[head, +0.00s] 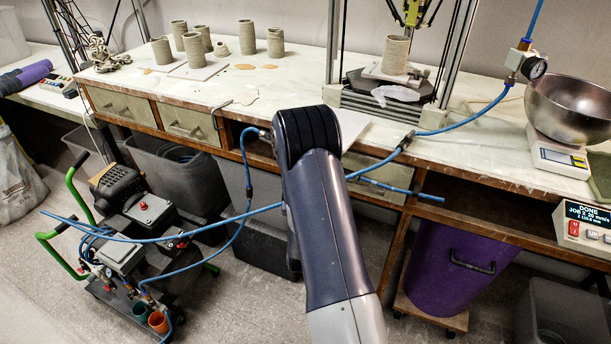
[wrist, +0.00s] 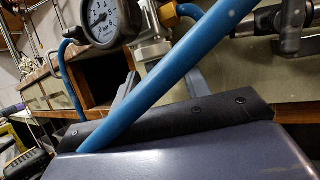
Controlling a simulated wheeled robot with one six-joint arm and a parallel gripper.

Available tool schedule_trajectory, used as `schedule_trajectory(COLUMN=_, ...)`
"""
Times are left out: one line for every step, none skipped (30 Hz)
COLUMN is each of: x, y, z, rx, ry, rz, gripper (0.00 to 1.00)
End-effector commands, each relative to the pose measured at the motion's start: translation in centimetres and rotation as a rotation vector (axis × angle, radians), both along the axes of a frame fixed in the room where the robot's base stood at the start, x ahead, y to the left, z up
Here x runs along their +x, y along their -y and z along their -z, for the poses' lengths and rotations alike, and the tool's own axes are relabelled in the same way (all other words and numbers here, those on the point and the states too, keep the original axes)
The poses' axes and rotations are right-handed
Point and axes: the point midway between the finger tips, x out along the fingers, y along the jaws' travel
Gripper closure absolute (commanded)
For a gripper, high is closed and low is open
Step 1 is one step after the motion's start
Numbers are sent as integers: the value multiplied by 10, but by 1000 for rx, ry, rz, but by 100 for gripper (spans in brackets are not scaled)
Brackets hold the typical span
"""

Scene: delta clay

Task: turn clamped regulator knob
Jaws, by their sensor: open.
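In the head view a blue and silver regulator (head: 517,60) with a round gauge (head: 537,67) hangs on a blue hose above the right part of the bench. In the wrist view a gauge marked in bar (wrist: 103,20) is at the upper left, with a yellow-orange fitting (wrist: 168,14) and silver parts beside it. I cannot clearly make out the knob. My gripper (wrist: 160,75) shows as two grey fingers spread apart, partly behind a blue hose; nothing is seen held. In the head view my arm hides it.
A blue hose (head: 455,127) runs across the bench edge. A steel bowl (head: 570,105) sits on a scale (head: 560,160) at the right. Several clay cylinders (head: 246,35) stand on the bench at the back left. A compressor cart (head: 125,235) and a purple bin (head: 455,270) stand below.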

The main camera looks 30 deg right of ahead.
Motion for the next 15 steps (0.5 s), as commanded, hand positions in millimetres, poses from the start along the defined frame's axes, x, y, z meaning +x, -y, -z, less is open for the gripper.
schedule_trajectory(x=-3, y=-2, z=3, rx=1, ry=-2, rz=-1, gripper=55)
schedule_trajectory(x=-5, y=-3, z=4, rx=0, ry=-3, rz=-1, gripper=55)
schedule_trajectory(x=-9, y=-6, z=7, rx=2, ry=-4, rz=-1, gripper=55)
schedule_trajectory(x=-13, y=-8, z=8, rx=2, ry=-4, rz=-1, gripper=55)
schedule_trajectory(x=-17, y=-10, z=11, rx=2, ry=-5, rz=-2, gripper=55)
schedule_trajectory(x=-24, y=-14, z=14, rx=1, ry=-5, rz=-2, gripper=55)
schedule_trajectory(x=-29, y=-18, z=18, rx=2, ry=-8, rz=-2, gripper=55)
schedule_trajectory(x=-35, y=-21, z=21, rx=2, ry=-8, rz=-3, gripper=55)
schedule_trajectory(x=-43, y=-26, z=25, rx=1, ry=-9, rz=-4, gripper=55)
schedule_trajectory(x=-46, y=-27, z=27, rx=0, ry=-3, rz=-3, gripper=55)
schedule_trajectory(x=-48, y=-28, z=29, rx=1, ry=-1, rz=-2, gripper=55)
schedule_trajectory(x=-52, y=-30, z=31, rx=0, ry=0, rz=-3, gripper=55)
schedule_trajectory(x=-54, y=-32, z=33, rx=0, ry=0, rz=-3, gripper=55)
schedule_trajectory(x=-57, y=-33, z=34, rx=1, ry=-1, rz=-2, gripper=55)
schedule_trajectory(x=-61, y=-35, z=36, rx=0, ry=-1, rz=-1, gripper=55)
